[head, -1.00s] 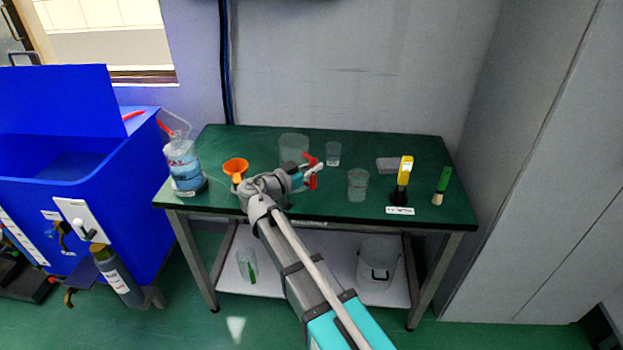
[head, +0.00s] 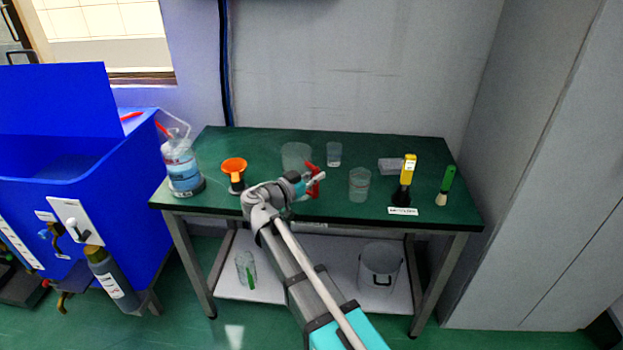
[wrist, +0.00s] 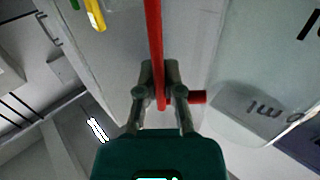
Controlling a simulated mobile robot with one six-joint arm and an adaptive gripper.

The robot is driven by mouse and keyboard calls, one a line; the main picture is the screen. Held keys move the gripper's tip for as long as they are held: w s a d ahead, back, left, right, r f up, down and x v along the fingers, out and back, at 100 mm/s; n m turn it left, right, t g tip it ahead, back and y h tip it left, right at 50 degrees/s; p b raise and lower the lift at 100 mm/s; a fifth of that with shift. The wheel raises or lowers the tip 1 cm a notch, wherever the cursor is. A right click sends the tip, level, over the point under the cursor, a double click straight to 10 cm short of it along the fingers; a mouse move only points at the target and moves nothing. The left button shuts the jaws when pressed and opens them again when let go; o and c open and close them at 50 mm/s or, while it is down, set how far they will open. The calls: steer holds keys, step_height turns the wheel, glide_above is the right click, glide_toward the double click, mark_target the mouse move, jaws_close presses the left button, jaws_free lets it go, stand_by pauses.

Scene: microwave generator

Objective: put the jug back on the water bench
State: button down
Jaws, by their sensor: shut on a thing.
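My gripper (wrist: 162,98) is shut on a red handle (wrist: 155,50), which runs between its fingers in the wrist view. In the head view the gripper (head: 306,182) is over the green-topped bench (head: 330,216), with the red handle (head: 314,180) at its tip. The clear jug (head: 296,153) shows just behind the gripper, and its lower part is partly hidden. I cannot tell whether its base touches the bench top. In the wrist view a large clear wall with dark markings (wrist: 262,108), probably the jug's, fills the right side.
An orange funnel (head: 234,165) and a blue-filled bottle (head: 183,170) stand left of the gripper. Clear beakers (head: 334,154) (head: 359,185), a yellow-topped bottle (head: 406,180) and a green-handled brush (head: 446,185) stand to the right. A blue tub (head: 60,130) is beside the bench.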

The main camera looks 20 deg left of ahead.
steer(key=shift+f, duration=0.1)
steer(key=c, duration=1.2)
jaws_free()
steer(key=shift+c, duration=0.2)
steer(key=o, duration=0.5)
steer(key=shift+c, duration=0.2)
steer(key=v, duration=1.2)
